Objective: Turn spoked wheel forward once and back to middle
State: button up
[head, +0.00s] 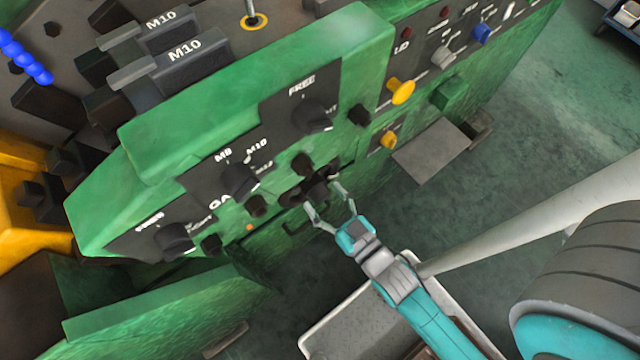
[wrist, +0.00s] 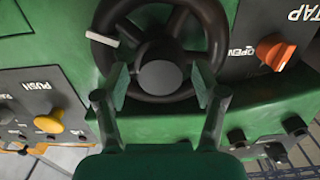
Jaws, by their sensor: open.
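The spoked wheel (wrist: 158,18) is dark, with a round grey hub (wrist: 160,76) and a white mark (wrist: 102,40) at the left of its rim. In the head view the wheel (head: 316,187) is small and dark on the green machine's front, partly hidden by my gripper (head: 328,199). My gripper is open and empty. In the wrist view its two fingers (wrist: 160,88) stand apart in front of the wheel's lower part, one on each side of the hub. I cannot tell whether either finger touches the wheel.
In the wrist view, an orange knob (wrist: 273,50) marked OPEN is right of the wheel and a yellow PUSH button (wrist: 48,122) is lower left. Black dials (head: 240,180) and a yellow knob (head: 401,91) crowd the green panel.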

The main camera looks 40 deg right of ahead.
jog(key=shift+w, duration=1.05)
grip_shut()
